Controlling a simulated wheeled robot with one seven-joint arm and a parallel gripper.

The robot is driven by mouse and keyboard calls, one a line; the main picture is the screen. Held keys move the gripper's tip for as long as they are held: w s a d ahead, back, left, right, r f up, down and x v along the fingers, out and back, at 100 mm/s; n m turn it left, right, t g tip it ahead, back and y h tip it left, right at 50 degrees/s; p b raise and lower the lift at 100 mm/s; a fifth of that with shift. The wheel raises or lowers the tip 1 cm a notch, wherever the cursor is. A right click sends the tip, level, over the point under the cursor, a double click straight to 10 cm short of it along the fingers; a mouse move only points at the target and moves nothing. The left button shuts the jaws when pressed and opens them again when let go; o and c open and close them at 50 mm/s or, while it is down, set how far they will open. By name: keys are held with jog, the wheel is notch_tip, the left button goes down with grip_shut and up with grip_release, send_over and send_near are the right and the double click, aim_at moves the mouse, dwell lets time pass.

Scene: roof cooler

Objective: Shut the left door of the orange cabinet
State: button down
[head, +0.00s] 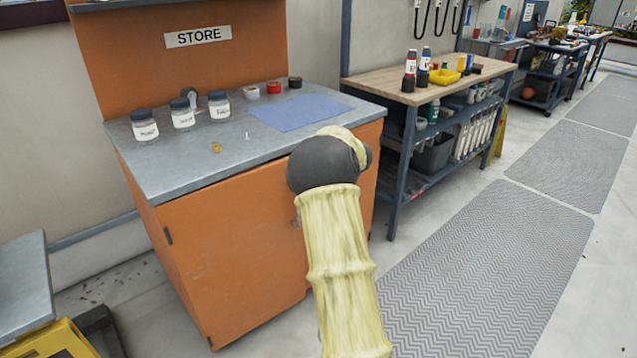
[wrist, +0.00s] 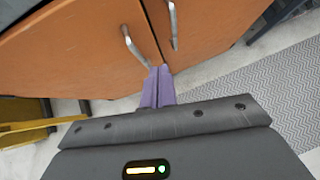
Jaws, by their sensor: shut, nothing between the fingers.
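The orange cabinet (head: 125,75) stands at left centre in the head view, with a grey top. Its left door (head: 230,250) faces me and looks flush or nearly flush with the front; I cannot tell if a small gap is left. In the wrist view the left door (wrist: 75,55) and the right door (wrist: 205,30) meet at a dark seam, each with a metal handle. My gripper (wrist: 158,70) is shut and empty, its purple fingertips at the left door's edge by the seam, below the left handle (wrist: 134,46). I cannot tell if they touch. My arm hides the gripper in the head view.
Jars (head: 183,115) and a blue mat (head: 298,112) lie on the cabinet top. A wooden-topped workbench (head: 400,90) stands to its right. A grey-topped table (head: 22,285) is at lower left. Patterned floor mats (head: 490,270) leave open floor at right.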

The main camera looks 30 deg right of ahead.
jog(key=shift+s+r, duration=0.5)
jog(key=shift+s, duration=0.05)
jog(key=s+a+r+m+t+h, duration=0.1)
jog(key=s+a+r+m, duration=0.15)
jog(key=a+m, duration=0.45)
jog(key=s+a+r+m+h, duration=0.1)
jog(key=s+a+m, duration=0.15)
jog(key=m, duration=0.75)
jog(key=s+a+f+m+g, duration=0.2)
jog(key=s+a+m, duration=0.4)
jog(key=s, duration=0.3)
jog(key=s+a+f+m+g+y, duration=0.1)
jog(key=s+a+f+m+g, duration=0.2)
jog(key=s+a+m, duration=0.3)
jog(key=s+a+f+m+g+y, duration=0.1)
jog(key=s+a+m, duration=0.5)
jog(key=s, duration=0.6)
notch_tip(320, 180, down, 2)
jog(key=shift+s+m+g, duration=0.25)
jog(key=shift+m+g, duration=0.15)
jog(key=shift+g, duration=0.3)
jog(key=shift+s+a, duration=0.2)
jog(key=shift+a, duration=0.05)
